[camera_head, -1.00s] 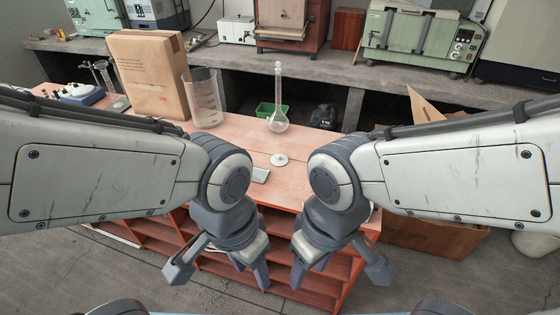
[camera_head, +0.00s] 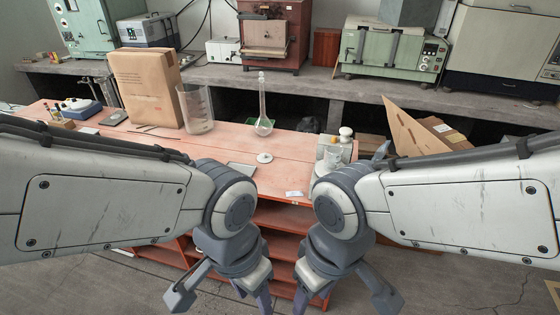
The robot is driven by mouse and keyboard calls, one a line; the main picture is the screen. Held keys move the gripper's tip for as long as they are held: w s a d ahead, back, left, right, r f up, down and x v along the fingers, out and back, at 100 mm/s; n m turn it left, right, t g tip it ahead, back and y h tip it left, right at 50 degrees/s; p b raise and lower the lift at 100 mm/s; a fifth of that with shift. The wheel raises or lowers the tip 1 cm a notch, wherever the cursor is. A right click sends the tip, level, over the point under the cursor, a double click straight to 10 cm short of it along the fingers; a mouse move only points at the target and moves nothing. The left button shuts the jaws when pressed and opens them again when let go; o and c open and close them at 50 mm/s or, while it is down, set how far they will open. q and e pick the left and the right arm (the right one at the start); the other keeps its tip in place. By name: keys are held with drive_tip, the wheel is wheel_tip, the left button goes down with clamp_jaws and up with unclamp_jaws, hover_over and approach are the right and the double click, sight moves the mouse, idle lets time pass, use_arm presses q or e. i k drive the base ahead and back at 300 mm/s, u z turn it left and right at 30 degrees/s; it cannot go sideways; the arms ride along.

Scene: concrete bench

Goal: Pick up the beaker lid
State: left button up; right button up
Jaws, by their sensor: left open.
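A small white round piece (camera_head: 264,157), which looks like the beaker lid, lies on the reddish wooden table (camera_head: 225,150) near its front middle. A large clear glass beaker (camera_head: 196,108) stands behind it to the left, beside a cardboard box. My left gripper (camera_head: 222,293) is open and empty, in front of and below the table edge. My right gripper (camera_head: 342,293) has its fingers spread and hangs at the same height to the right. Both are apart from the lid.
A long-necked glass flask (camera_head: 263,122) stands just behind the lid. A brown cardboard box (camera_head: 147,88) stands at the back left. A flat grey piece (camera_head: 240,170) lies left of the lid. An opened carton (camera_head: 425,130) is right of the table. Open shelves (camera_head: 285,217) are under the tabletop.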

sight(264, 158)
drive_tip(key=z, duration=1.75)
drive_tip(key=i, duration=2.8)
drive_tip(key=u, duration=3.1)
drive_tip(key=i, duration=0.5)
drive_tip(key=u, duration=0.05)
